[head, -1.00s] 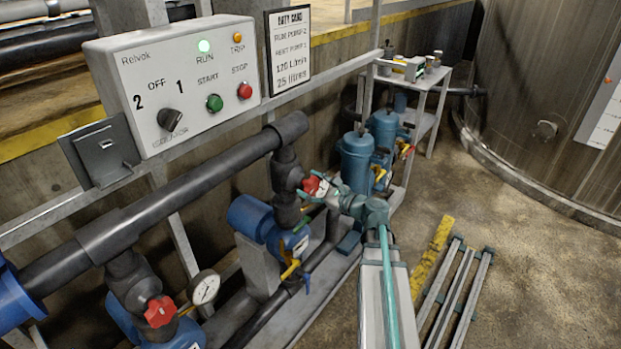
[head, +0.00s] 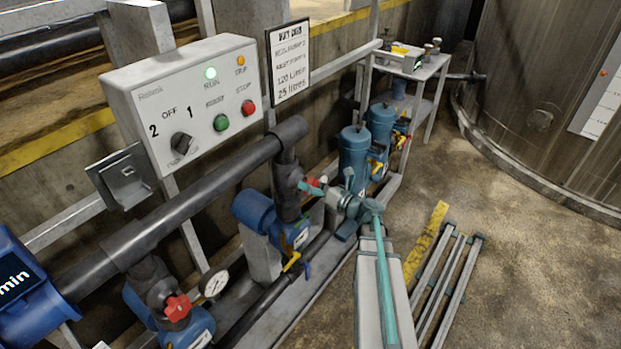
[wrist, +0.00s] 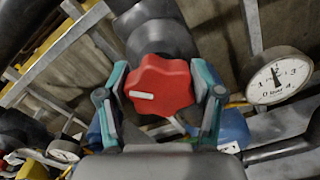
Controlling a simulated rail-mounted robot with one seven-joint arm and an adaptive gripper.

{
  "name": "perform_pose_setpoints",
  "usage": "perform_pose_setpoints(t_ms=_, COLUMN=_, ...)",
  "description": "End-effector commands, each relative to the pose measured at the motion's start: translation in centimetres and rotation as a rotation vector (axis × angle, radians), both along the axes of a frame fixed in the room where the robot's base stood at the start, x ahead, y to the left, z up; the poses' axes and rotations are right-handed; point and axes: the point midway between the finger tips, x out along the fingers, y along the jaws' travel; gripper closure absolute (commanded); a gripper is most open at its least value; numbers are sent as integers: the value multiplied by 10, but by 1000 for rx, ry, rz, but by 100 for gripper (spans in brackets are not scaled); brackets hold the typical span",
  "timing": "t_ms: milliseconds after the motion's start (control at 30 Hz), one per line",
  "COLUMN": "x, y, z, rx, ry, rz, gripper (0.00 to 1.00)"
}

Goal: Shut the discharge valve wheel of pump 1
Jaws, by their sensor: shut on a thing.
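A red lobed valve wheel (wrist: 160,85) with a white mark fills the middle of the wrist view, on the end of a dark pipe fitting. My gripper (wrist: 163,92) is shut on it, with one teal finger on each side. The white mark lies nearly level, on the left of the wheel. In the head view my gripper (head: 313,186) is at this wheel on the farther riser, and its fingers partly hide the wheel. A second red wheel (head: 177,308) on the nearer riser stands free. I cannot read which pump is numbered 1.
A control box (head: 190,105) with a lit green lamp hangs above the dark pipe (head: 190,200). A pressure gauge (wrist: 278,80) stands right of the wheel. Blue canisters (head: 355,158) stand beyond the gripper. Metal rails (head: 445,285) lie on the floor at right.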

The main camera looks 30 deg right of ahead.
Motion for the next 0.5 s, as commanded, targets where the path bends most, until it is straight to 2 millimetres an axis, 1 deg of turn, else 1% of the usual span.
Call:
perform_pose_setpoints(t_ms=33, x=0, y=0, z=4, rx=40, ry=23, rz=0, gripper=69)
perform_pose_setpoints(t_ms=500, x=1, y=-1, z=2, rx=431, ry=224, rz=0, gripper=69)
